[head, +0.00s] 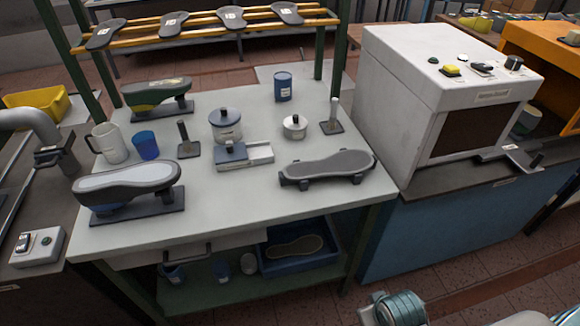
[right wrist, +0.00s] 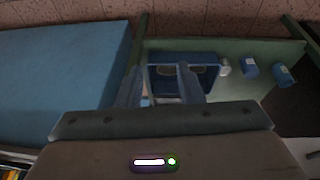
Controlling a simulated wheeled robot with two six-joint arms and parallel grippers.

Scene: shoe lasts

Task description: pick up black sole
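Several black soles with white labels lie on the yellow-railed rack at the back, such as one at the left (head: 105,34) and one in the middle (head: 232,17). A dark grey sole-shaped piece (head: 330,165) lies on a low stand on the white table. A tan sole with a dark edge (head: 296,246) lies in the blue tray (head: 327,262) on the lower shelf. My right gripper (right wrist: 159,90) is open and empty in the right wrist view, apart from the tray (right wrist: 210,75) seen beyond its fingers.
The white table (head: 240,185) holds two shoe lasts on stands, mugs, pots and small tools. A white machine (head: 430,95) stands at its right on a blue cabinet (head: 430,240). Green posts frame the table.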

